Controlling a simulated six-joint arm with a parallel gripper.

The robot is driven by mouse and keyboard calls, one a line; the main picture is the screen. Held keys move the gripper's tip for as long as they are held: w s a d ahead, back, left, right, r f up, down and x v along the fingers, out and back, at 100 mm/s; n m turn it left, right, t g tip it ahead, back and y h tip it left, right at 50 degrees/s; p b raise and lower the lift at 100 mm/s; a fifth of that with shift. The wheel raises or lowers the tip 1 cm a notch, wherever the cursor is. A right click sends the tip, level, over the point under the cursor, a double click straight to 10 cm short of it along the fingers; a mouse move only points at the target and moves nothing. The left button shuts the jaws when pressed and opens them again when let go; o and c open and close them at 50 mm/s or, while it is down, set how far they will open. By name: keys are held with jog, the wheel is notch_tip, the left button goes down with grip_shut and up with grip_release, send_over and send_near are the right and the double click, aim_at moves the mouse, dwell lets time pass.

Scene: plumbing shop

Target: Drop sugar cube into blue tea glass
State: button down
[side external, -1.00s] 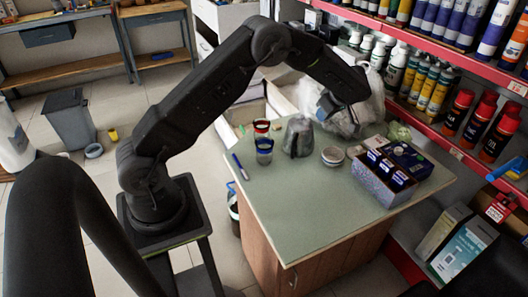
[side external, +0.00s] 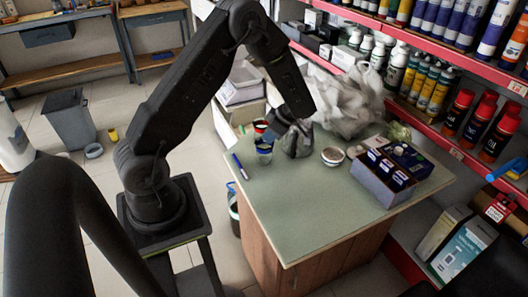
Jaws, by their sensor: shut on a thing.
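The blue tea glass (side external: 264,150) stands upright near the left back of the green-topped counter. A red-banded glass (side external: 260,126) stands just behind it, partly covered by my gripper. My gripper (side external: 270,134) is over the back of the two glasses, very close to the blue one's rim. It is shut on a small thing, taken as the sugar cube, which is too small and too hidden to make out. Whether gripper and glass touch cannot be told.
A small bowl (side external: 332,156), a round item (side external: 355,152) and a divided box (side external: 382,178) are further right. A blue pen (side external: 240,166) lies left. The counter's front (side external: 300,215) is clear.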

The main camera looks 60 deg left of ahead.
jog(key=shift+f, duration=0.95)
jog(key=c, duration=1.1)
grip_release()
jog(key=v, duration=1.4)
